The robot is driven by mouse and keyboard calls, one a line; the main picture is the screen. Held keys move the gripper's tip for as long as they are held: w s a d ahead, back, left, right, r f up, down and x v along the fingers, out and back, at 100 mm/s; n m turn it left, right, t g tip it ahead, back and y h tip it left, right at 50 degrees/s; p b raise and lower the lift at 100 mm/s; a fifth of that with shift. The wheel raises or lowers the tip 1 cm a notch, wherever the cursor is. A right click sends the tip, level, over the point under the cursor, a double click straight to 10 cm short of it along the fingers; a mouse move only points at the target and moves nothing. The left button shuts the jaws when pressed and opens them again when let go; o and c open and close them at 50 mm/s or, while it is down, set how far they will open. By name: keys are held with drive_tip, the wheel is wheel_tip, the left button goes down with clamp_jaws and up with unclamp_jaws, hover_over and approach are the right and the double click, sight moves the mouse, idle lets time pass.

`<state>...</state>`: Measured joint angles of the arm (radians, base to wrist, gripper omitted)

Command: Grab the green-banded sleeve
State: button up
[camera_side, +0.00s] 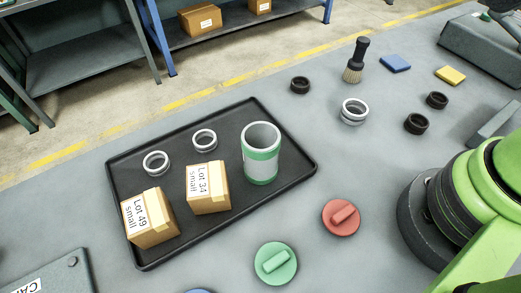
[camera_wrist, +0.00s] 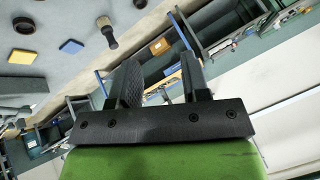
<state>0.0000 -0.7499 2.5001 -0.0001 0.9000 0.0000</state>
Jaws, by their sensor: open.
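The green-banded sleeve (camera_side: 261,155) is a grey-white hollow cylinder with green bands. It stands upright on the right part of the black tray (camera_side: 291,203) in the side view. It does not show in the wrist view. My gripper (camera_wrist: 161,84) shows in the wrist view with its two dark fingers apart and nothing between them. It points away from the tray, toward shelving and floor. The side view shows only part of my green arm at the right edge, so the gripper's distance from the sleeve cannot be told.
On the tray, a "Lot 34" box (camera_side: 208,188) stands just left of the sleeve, with a "Lot 49" box (camera_side: 149,217) and two metal rings (camera_side: 204,140) farther left. Red (camera_side: 341,217) and green (camera_side: 275,263) knobbed discs lie in front. A brush (camera_side: 356,61) and rings (camera_side: 353,111) are behind.

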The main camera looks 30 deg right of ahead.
idle(0.3)
drive_tip(key=o, duration=0.9)
drive_tip(key=shift+o, duration=0.2)
